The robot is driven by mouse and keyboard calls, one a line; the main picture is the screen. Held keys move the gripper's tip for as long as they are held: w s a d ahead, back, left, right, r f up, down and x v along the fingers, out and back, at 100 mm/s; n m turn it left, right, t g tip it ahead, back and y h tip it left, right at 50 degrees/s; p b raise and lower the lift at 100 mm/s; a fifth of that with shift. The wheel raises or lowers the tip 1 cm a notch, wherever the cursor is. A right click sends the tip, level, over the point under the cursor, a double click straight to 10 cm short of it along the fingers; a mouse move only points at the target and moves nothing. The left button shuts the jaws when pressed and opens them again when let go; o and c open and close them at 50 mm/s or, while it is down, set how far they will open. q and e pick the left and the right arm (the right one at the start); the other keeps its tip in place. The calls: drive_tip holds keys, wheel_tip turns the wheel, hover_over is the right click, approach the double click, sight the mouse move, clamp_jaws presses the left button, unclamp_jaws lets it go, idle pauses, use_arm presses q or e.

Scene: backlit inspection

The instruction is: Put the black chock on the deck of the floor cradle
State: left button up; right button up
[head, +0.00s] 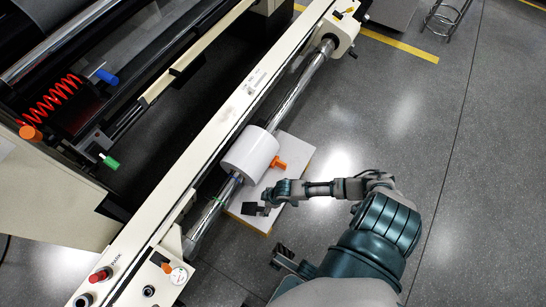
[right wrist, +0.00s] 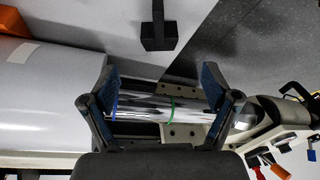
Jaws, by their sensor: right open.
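The black chock (head: 250,209) shows as a dark block over the pale deck of the floor cradle (head: 300,151), just left of my right gripper (head: 266,205). In the right wrist view the black chock (right wrist: 158,36) is a block with a slim upright part, against the light deck (right wrist: 112,25) and apart from the fingers. My right gripper (right wrist: 160,98) is open, its blue-padded fingers wide apart with nothing held between them. An orange chock (head: 279,163) is by the roll, over the deck.
A white roll (head: 250,153) sits on a shiny shaft (head: 303,84) along the machine's cream rail (head: 235,104), close beside the cradle. The shaft (right wrist: 145,108) shows behind my fingers in the wrist view. Grey floor (head: 440,130) right of the cradle is mostly free.

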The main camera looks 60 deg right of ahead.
drive_tip(key=w+a+r+t+y+p, duration=0.1)
drive_tip(key=a+r+t+y, duration=0.25)
drive_tip(key=a+r, duration=0.65)
drive_tip(key=w+a+r+t+y, duration=0.2)
drive_tip(key=a+r+t, duration=0.3)
drive_tip(key=a+r, duration=0.5)
use_arm(q)
drive_tip(key=w+f+g, duration=0.1)
drive_tip(key=w+f+m+g, duration=0.1)
drive_tip(key=w+g, duration=0.1)
drive_tip(key=shift+w+d+f, duration=0.15)
drive_tip(key=shift+d, duration=0.25)
use_arm(e)
drive_tip(key=s+d+r+m+t, duration=0.1)
drive_tip(key=r+t, duration=0.3)
drive_tip(key=r, duration=0.5)
drive_tip(key=s+d+r+m+t+h, duration=0.1)
drive_tip(key=s+d+r+t, duration=0.1)
drive_tip(key=r, duration=0.8)
drive_tip(key=s+d+r+m+t+h, duration=0.1)
drive_tip(key=s+d+r+m+t, duration=0.1)
drive_tip(key=r+t, duration=0.4)
wheel_tip(320, 180, up, 4)
drive_tip(key=shift+s+d+r, duration=0.15)
drive_tip(key=shift+s+d, duration=0.1)
drive_tip(key=shift+s, duration=0.3)
